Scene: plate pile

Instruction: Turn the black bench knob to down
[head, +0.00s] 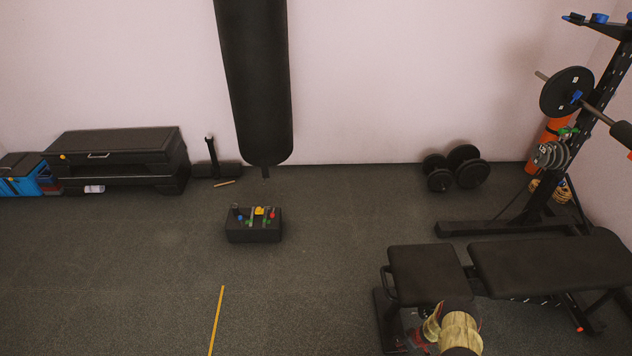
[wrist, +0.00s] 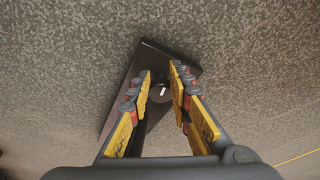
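The black knob (wrist: 161,91), round and dark with a short white pointer mark, is on a black box (wrist: 147,55) in the wrist view. The mark looks nearly upright in the picture, with a slight tilt. My gripper (wrist: 160,76) is open, with one yellow-padded finger to each side of the knob. I cannot tell whether either finger touches it. In the head view my arm hides the gripper and the knob, beside the left end of the black bench (head: 427,275).
A long black bench pad (head: 550,265) and a weight rack stand at the right. A punching bag (head: 255,90) hangs at the back above a small black box (head: 254,235) with coloured items. Dumbbells (head: 468,167) lie by the wall. The floor around the yellow line (head: 216,320) is clear.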

